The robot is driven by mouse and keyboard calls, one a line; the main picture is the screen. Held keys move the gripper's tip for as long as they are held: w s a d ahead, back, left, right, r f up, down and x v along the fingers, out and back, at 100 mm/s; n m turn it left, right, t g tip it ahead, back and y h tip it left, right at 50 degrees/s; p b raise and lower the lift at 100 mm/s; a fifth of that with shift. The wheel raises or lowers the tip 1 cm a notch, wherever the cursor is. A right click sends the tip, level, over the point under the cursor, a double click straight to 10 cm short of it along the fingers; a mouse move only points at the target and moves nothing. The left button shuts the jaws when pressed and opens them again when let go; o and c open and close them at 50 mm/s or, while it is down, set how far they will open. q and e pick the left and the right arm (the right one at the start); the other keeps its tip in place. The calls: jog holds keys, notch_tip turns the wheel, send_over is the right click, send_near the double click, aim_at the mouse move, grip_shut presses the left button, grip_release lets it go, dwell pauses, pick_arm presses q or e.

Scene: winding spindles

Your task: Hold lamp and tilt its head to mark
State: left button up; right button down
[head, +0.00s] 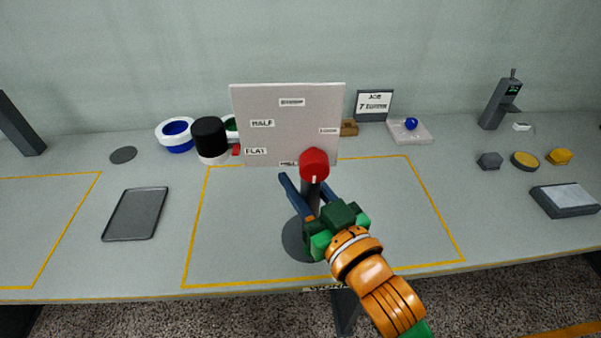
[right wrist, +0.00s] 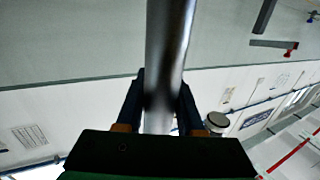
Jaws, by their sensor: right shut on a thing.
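The lamp has a red head (head: 314,162), a grey post and a dark round base (head: 298,246) on the table. My right gripper (head: 306,188) is shut on the post below the head. In the right wrist view the grey post (right wrist: 168,45) stands between the two dark fingers. A pale board (head: 290,108) with several small labels, such as HALF and FLAT, stands behind the lamp. The head overlaps the board's lower right part and partly hides a label there. A thin pale line shows below the red head. My left gripper is out of view.
The lamp stands inside a yellow outline (head: 193,240). A dark tray (head: 136,214) lies to the left. A black-and-white cylinder (head: 210,140) and a blue-and-white ring (head: 175,135) stand behind. A grey box (head: 565,200) lies far right.

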jog(key=shift+w, duration=0.1)
jog(key=w+d+f+b, duration=0.1)
jog(key=w+f+b, duration=0.8)
jog(key=w+f, duration=0.2)
jog(key=shift+w+f, duration=0.35)
jog(key=shift+w, duration=1.05)
jog(key=shift+s+f+b, duration=0.1)
jog(key=shift+f+b, duration=0.25)
jog(key=shift+f, duration=0.3)
dwell(0.5)
